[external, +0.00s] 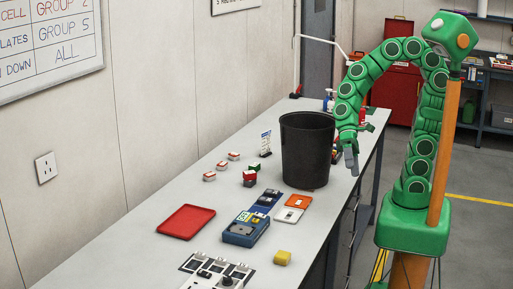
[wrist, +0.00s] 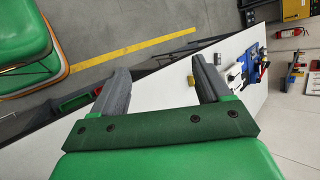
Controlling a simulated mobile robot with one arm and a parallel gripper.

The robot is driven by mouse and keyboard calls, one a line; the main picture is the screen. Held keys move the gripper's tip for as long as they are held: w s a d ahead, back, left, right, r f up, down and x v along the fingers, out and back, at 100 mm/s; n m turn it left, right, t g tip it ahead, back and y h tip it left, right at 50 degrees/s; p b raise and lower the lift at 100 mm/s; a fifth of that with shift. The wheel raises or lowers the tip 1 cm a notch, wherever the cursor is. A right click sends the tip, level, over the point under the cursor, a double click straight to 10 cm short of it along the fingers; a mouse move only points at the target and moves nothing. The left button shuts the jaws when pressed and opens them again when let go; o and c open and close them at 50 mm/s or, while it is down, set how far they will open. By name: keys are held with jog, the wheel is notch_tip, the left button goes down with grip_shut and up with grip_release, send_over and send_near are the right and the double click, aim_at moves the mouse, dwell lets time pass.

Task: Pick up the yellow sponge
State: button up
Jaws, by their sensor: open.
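The yellow sponge (external: 282,258) is a small block lying on the grey-white bench top, near the bench's right edge at the bottom of the external view. In the wrist view the sponge (wrist: 191,80) shows small, beside the right finger on its inner side and well beyond it. My gripper (external: 351,160) hangs at the bench's right edge, to the right of the black bin, apart from the sponge. In the wrist view my gripper (wrist: 160,85) has its two grey fingers spread wide with nothing held between them.
A tall black bin (external: 307,150) stands on the bench beside my gripper. A blue device (external: 245,229), a red tray (external: 187,222) and an orange-and-white item (external: 298,201) lie near the sponge. Small blocks (external: 249,178) sit left of the bin. A control panel (external: 215,272) is at the front.

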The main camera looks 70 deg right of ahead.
aim_at(285, 251)
jog(key=w+a+m+t+y, duration=0.1)
jog(key=w+a+m+y, duration=0.25)
jog(key=a, duration=0.55)
jog(key=w+a+m+t+y, duration=0.1)
jog(key=w+a+m+y, duration=0.3)
jog(key=a, duration=0.4)
jog(key=w+a+f+m+t, duration=0.1)
jog(key=a+f+m, duration=0.1)
jog(key=f, duration=0.3)
jog(key=w+a+f+m+t+h, duration=0.1)
jog(key=w+a+f+m, duration=0.1)
jog(key=f+m, duration=0.3)
jog(key=w+a+f+m+t+h, duration=0.1)
jog(key=w+a+f+m, duration=0.1)
jog(key=f+m, duration=0.2)
jog(key=shift+w+a+f+h, duration=0.1)
jog(key=shift+a+f+h, duration=0.05)
jog(key=shift+f, duration=0.75)
jog(key=shift+w+a+f+h, duration=0.1)
jog(key=shift+f, duration=0.75)
jog(key=shift+f+x, duration=0.25)
jog(key=shift+x, duration=1.2)
jog(key=shift+f+x, duration=0.2)
jog(key=shift+x, duration=2.1)
jog(key=c, duration=1)
